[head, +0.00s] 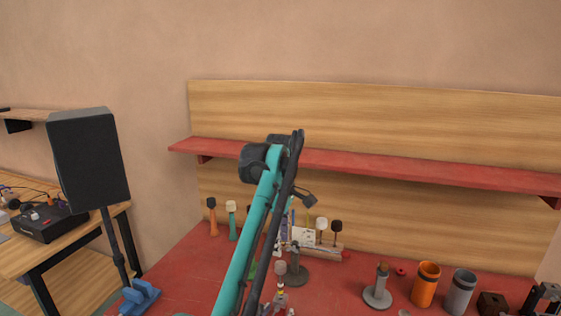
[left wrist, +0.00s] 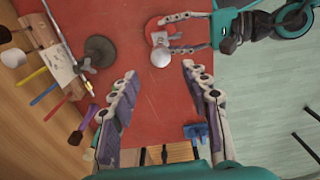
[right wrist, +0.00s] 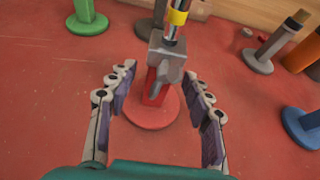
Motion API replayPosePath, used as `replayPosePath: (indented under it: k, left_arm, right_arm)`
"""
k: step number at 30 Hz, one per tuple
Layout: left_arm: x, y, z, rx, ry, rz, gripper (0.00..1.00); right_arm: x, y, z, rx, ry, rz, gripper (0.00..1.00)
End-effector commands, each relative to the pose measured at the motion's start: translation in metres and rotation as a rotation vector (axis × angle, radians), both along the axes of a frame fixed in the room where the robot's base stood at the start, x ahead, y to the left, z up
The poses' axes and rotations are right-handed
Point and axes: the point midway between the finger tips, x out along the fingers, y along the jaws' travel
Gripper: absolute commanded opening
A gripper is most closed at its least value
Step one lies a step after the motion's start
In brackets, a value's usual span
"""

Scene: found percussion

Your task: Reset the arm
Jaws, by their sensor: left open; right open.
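My left gripper (left wrist: 158,75) is open and empty in the left wrist view, above the red tabletop (left wrist: 150,110). My right gripper (right wrist: 165,78) is open in the right wrist view. A grey block (right wrist: 165,62) on a round red base (right wrist: 152,108) stands between and beyond its fingers, and no finger clearly touches it. The right gripper also shows at the top of the left wrist view (left wrist: 190,32), beside a pale ball (left wrist: 161,57). In the head view a teal arm of mine hides part of the bench, and the grippers are hard to make out.
A wooden rack (left wrist: 38,35) with several coloured tools stands by the back board. A dark round stand (left wrist: 100,51) is close by. A grey stand (head: 377,297), an orange cup (head: 426,284) and a grey cup (head: 459,293) stand at right. A red shelf (head: 420,170) overhangs the bench.

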Motion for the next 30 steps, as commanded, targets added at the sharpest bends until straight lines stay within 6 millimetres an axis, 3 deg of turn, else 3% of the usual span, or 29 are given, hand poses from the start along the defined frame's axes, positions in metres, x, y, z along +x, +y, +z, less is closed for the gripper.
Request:
replayPosePath:
  k: [3, 9, 16, 23, 30]
  left_arm:
    - [0.000, 0.000, 0.000, 0.000, 0.000, 0.000, 0.47]
    - [0.000, 0.000, 0.000, 0.000, 0.000, 0.000, 0.47]
    - [-0.001, 0.003, 0.002, -0.002, -0.007, -0.014, 0.47]
    - [-0.018, 0.034, 0.016, -0.014, -0.090, -0.181, 0.47]
    - [-0.069, 0.083, 0.008, 0.013, -0.235, -0.465, 0.47]
  right_arm:
    - [-0.026, 0.009, 0.011, -0.002, 0.000, 0.004, 0.51]
    - [-0.059, 0.020, 0.026, 0.000, 0.000, 0.003, 0.51]
    - [-0.075, 0.019, 0.034, 0.027, 0.003, -0.015, 0.51]
    - [-0.083, -0.035, 0.042, 0.352, 0.023, -0.214, 0.51]
    - [-0.117, -0.107, 0.049, 0.891, 0.004, -0.590, 0.51]
